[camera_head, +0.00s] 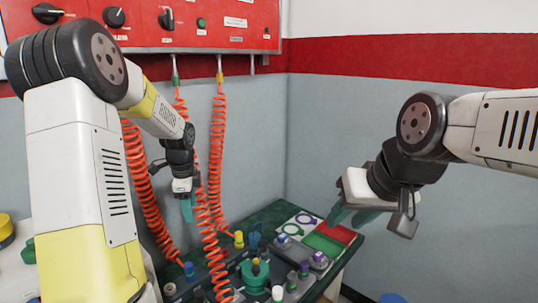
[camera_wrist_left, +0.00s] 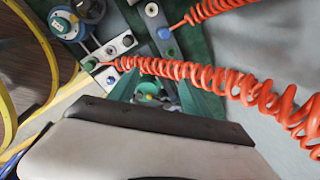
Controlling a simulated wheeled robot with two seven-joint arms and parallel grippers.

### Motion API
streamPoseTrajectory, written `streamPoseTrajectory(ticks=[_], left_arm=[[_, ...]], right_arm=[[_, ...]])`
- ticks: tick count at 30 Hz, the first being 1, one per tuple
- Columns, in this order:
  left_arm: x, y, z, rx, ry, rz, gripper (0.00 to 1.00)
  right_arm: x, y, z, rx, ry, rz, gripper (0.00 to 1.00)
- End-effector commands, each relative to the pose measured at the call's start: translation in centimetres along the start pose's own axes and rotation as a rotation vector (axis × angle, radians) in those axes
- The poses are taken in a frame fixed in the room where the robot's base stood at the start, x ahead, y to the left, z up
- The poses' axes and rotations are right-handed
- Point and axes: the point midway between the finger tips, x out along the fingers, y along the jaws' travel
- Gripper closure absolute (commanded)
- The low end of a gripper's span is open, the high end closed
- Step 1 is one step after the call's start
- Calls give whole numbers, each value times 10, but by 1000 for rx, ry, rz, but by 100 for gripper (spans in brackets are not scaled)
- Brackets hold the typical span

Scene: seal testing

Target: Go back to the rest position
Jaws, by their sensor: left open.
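My left gripper (camera_head: 187,210) hangs in the air in front of the orange coiled hoses, above the left part of the bench, with its teal fingers pointing down. In the left wrist view its two teal fingers (camera_wrist_left: 160,82) stand apart with nothing held between them. A round green fitting (camera_wrist_left: 148,90) shows below and beyond the gap. My right gripper (camera_head: 350,216) is raised over the right end of the bench, near the green and red squares. Its teal fingers look apart and empty.
A dark green bench (camera_head: 275,216) carries several fittings with coloured caps and a white card with ring outlines (camera_head: 298,226). Orange coiled hoses (camera_head: 218,150) hang from the red control panel (camera_head: 215,25) close to my left gripper. Yellow tubing (camera_wrist_left: 48,60) shows in the wrist view.

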Motion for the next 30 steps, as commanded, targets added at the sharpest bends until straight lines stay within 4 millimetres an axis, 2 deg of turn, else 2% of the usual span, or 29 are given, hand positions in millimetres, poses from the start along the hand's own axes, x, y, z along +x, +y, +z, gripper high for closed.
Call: streamPoseTrajectory(ticks=[1, 6, 12, 16, 21, 25, 30], left_arm=[[-28, 11, -7, -78, 5, -31, 43], [-100, 58, -26, -397, 61, -103, 43], [-159, 128, -45, -771, 178, -154, 43], [-182, 175, -55, -1007, 280, -157, 43], [-194, 223, -64, -1246, 399, -127, 43], [-196, 243, -68, -1347, 451, -101, 43], [-196, 250, -69, -1386, 469, -89, 43]], right_arm=[[0, 0, 0, 0, 0, 0, 64], [0, 0, 0, 0, 0, 0, 64], [0, 0, 0, 0, 0, 0, 64], [0, 0, 0, 0, 0, 0, 64], [0, 0, 0, 0, 0, 0, 64], [0, 0, 0, 0, 0, 0, 64], [0, 0, 0, 0, 0, 0, 64]])
